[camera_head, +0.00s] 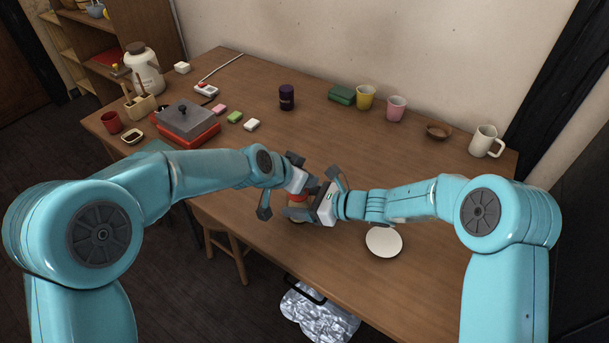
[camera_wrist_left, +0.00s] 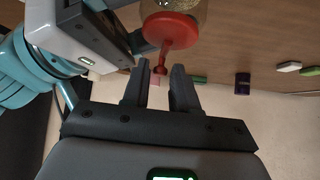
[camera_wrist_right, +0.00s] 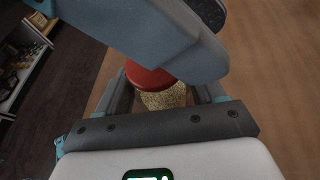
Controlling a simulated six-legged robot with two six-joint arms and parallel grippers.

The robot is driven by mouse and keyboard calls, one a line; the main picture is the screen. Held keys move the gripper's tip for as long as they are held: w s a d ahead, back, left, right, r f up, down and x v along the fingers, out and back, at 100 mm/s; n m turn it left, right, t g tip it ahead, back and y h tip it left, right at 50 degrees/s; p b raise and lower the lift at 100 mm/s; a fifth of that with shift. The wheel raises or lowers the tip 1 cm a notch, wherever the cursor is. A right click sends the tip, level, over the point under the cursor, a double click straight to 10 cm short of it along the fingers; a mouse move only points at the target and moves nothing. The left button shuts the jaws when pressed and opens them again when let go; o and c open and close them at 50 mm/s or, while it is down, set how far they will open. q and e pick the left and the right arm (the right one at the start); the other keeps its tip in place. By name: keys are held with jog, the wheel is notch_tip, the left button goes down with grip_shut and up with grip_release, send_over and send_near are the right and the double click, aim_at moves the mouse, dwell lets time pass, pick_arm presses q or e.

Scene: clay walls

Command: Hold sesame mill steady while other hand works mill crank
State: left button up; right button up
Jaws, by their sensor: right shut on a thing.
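The sesame mill has a red top (camera_head: 298,197) and a clear body with pale seeds. It is mostly hidden between my grippers in the head view. In the right wrist view the mill body (camera_wrist_right: 165,98) sits between the fingers of my right gripper (camera_wrist_right: 168,90), which is shut on it. In the left wrist view the red crank (camera_wrist_left: 168,58) extends from the mill top, its knob between the fingers of my left gripper (camera_wrist_left: 160,88). The left fingers stand apart, with gaps visible beside the knob. Both grippers meet close together over the table's front edge area.
A white plate (camera_head: 384,241) lies to the right of the grippers. A purple jar (camera_head: 287,97), yellow cup (camera_head: 365,97), pink cup (camera_head: 396,108) and white mug (camera_head: 486,142) stand farther back. A lidded red-and-grey pan (camera_head: 187,122) is at the left. The middle of the table is clear.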

pick_arm(q)
jog(key=v, duration=1.2)
jog(key=shift+o, duration=1.3)
jog(key=shift+r, duration=0.1)
jog(key=w+r+n+t, duration=0.1)
jog(key=w+r+t, duration=0.3)
jog(key=w+t, duration=0.1)
jog(key=s+a+f+m+t+h, duration=0.1)
jog(key=s+f+h, duration=0.25)
jog(key=f, duration=0.35)
jog(key=s+a+f+t+h, duration=0.1)
jog(key=s+a+f+h, duration=0.15)
jog(key=s+f, duration=0.35)
jog(key=x, duration=0.8)
jog(key=f+x, duration=0.1)
jog(key=x, duration=0.4)
jog(key=shift+f, duration=0.15)
